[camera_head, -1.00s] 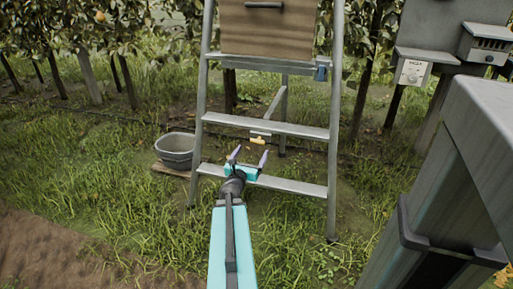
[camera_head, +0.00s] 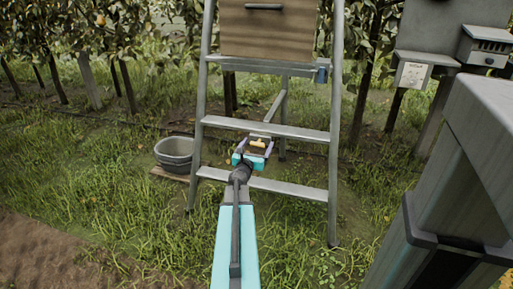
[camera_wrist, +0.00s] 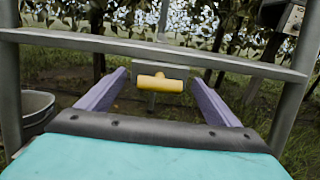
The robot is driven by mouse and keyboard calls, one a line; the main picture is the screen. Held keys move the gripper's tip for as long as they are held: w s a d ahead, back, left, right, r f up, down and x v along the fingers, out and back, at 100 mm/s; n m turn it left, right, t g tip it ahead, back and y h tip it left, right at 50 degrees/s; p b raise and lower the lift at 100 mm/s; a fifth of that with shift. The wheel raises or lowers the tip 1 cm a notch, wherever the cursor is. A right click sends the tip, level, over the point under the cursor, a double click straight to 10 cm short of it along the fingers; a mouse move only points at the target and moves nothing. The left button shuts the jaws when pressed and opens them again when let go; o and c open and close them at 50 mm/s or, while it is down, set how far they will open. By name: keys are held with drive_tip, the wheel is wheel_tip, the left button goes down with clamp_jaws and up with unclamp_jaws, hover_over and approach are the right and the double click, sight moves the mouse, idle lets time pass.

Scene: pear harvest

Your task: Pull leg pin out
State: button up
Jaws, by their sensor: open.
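The leg pin (camera_wrist: 160,83) shows as a yellow T-shaped handle on a grey bracket at the ladder's rear leg. In the head view the pin (camera_head: 257,144) sits between the two lower rungs of the ladder (camera_head: 266,128). My gripper (camera_head: 256,145) is open, with its two purple fingers pointing at the pin. In the wrist view the fingers stand left and right of the yellow handle, with a gap on each side. The handle lies level between them and looks a little beyond the tips. Whether the fingers reach past it I cannot tell.
A ladder rung (camera_wrist: 150,47) crosses above the gripper. A lower rung (camera_head: 290,189) runs under my arm. A grey tub (camera_head: 175,152) stands on a board left of the ladder. A wooden box (camera_head: 266,32) sits higher up. Grass lies around.

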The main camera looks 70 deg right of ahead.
drive_tip(key=shift+d, duration=0.45)
drive_tip(key=c, duration=1.5)
drive_tip(key=shift+s+a+f+b, duration=0.1)
drive_tip(key=shift+s+a+b, duration=0.1)
drive_tip(key=shift+a, duration=0.95)
drive_tip(key=shift+s+a+b, duration=0.1)
drive_tip(key=shift+a+b, duration=0.05)
drive_tip(key=shift+a, duration=0.95)
drive_tip(key=o, duration=1.4)
drive_tip(key=shift+o, duration=0.5)
drive_tip(key=shift+w, duration=0.1)
